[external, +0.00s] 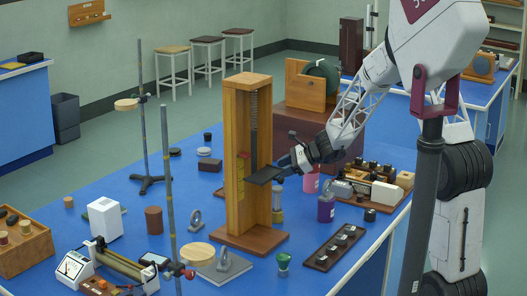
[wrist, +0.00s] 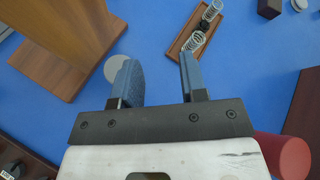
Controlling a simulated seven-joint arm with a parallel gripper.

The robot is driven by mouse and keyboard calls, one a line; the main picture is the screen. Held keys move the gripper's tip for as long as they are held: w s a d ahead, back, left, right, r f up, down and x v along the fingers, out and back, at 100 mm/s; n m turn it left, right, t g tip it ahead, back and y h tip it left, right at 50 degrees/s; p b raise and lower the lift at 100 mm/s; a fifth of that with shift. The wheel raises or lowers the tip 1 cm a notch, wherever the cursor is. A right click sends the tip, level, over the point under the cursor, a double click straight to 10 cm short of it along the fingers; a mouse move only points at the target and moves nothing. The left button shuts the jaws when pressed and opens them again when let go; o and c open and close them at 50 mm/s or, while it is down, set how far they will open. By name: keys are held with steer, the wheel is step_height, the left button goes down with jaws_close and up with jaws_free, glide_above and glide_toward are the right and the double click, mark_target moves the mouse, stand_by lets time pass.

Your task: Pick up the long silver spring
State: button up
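In the wrist view, two silver coil springs lie on a wooden tray (wrist: 181,53) ahead of my gripper: a nearer one (wrist: 194,42) and a farther one (wrist: 212,11) close to the top edge. I cannot tell which is the long one. My gripper (wrist: 157,62) is open, its blue fingers apart with only blue bench between them. It also shows in the external view (external: 283,166), right beside the tall wooden stand (external: 234,165). A dark coil-like column (external: 252,115) runs down inside that stand. The tray is mostly hidden behind the stand there.
The stand's wooden post and base (wrist: 68,40) fill the wrist view's upper left. A pale disc (wrist: 115,68) lies behind the left finger. A red cylinder (wrist: 283,153) is close at lower right. A purple bottle (external: 326,208) and a dark tray (external: 335,247) stand nearby.

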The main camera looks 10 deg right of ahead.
steer(key=w+a+f+m+t, duration=0.1)
steer(key=w+f+m, duration=0.1)
steer(key=w+f, duration=0.1)
steer(key=w+a+f+m+t, duration=0.1)
steer(key=w+a+f+m, duration=0.1)
steer(key=f, duration=0.3)
steer(key=w+a+f+m, duration=0.2)
steer(key=w+f, duration=0.3)
steer(key=shift+m+t, duration=0.3)
steer(key=shift+t, duration=0.1)
steer(key=shift+w, duration=0.1)
steer(key=shift+x, duration=2.4)
steer(key=c, duration=0.6)
steer(key=shift+o, duration=0.2)
steer(key=shift+r, duration=0.15)
steer(key=shift+r, duration=4.85)
